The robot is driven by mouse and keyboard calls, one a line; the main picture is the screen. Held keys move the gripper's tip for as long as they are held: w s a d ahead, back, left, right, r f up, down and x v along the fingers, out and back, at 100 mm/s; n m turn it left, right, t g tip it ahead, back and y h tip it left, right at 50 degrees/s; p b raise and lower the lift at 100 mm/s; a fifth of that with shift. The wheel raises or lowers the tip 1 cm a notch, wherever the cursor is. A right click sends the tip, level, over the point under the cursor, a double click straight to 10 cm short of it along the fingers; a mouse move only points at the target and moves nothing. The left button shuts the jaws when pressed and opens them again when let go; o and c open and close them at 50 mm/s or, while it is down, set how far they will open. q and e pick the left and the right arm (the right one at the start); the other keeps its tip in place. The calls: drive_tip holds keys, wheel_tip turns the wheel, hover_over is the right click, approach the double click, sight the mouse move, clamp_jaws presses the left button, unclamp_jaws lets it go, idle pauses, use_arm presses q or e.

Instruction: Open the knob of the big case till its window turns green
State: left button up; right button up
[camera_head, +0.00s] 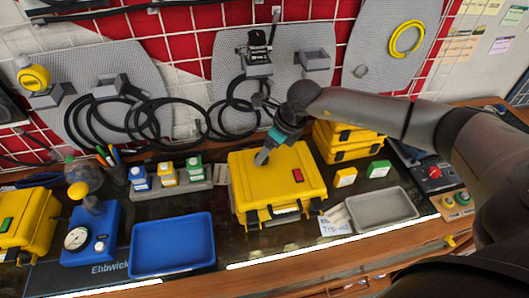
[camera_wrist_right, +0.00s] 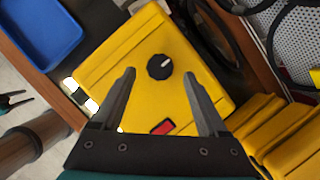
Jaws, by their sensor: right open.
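The big yellow case (camera_head: 278,185) stands in the middle of the bench, with a red window (camera_head: 297,175) on its top. In the right wrist view, the case (camera_wrist_right: 125,65) shows a round black knob (camera_wrist_right: 160,67) with a white mark and the red window (camera_wrist_right: 162,128). My right gripper (camera_head: 262,157) is over the case top and hides the knob in the head view. In the right wrist view, its open fingers (camera_wrist_right: 160,80) lie either side of the knob's line, apart from it. What looks like my left gripper (camera_wrist_right: 14,101) shows small at the left edge, away from the case.
A blue tray (camera_head: 173,244) lies left of the case and a grey tray (camera_head: 381,208) to its right. Stacked yellow cases (camera_head: 345,143) stand behind right. Black hoses (camera_head: 235,115) hang on the wall behind. A blue gauge unit (camera_head: 91,235) stands at left.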

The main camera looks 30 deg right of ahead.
drive_tip(key=shift+x, duration=1.35)
clamp_jaws()
